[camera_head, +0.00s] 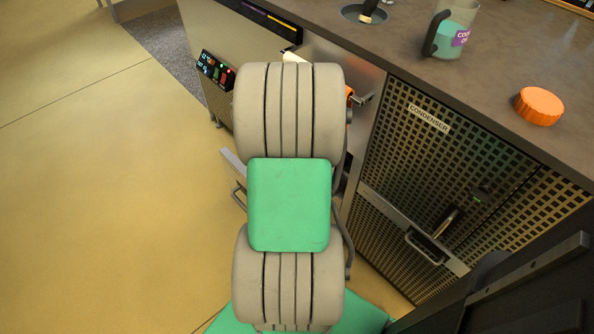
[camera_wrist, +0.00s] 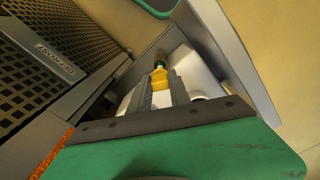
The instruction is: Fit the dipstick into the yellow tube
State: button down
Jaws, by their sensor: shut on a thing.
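My gripper (camera_wrist: 161,84) is in the wrist view, its two grey fingers shut on a small yellow piece (camera_wrist: 160,76) with a dark green end. I take this piece for the dipstick's grip, but its shaft is hidden and I cannot be sure. No separate yellow tube can be made out in either view. The gripper points into an open grey bay or drawer with pale, rounded shapes (camera_wrist: 203,72) inside. In the head view my own arm hides the gripper and whatever it holds.
The perforated condenser panel (camera_head: 430,122) with handles stands right of my arm; it also shows in the wrist view (camera_wrist: 62,62). On the counter (camera_head: 500,75) are a mug (camera_head: 453,30), an orange lid (camera_head: 540,106) and a round well (camera_head: 364,14). Open floor (camera_head: 100,190) lies left.

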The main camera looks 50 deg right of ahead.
jog(key=shift+f+b, duration=1.5)
jog(key=shift+f, duration=1.15)
jog(key=c, duration=1.7)
grip_release()
jog(key=o, duration=0.6)
notch_tip(320, 180, up, 5)
jog(key=p, duration=0.4)
jog(key=shift+r, duration=0.1)
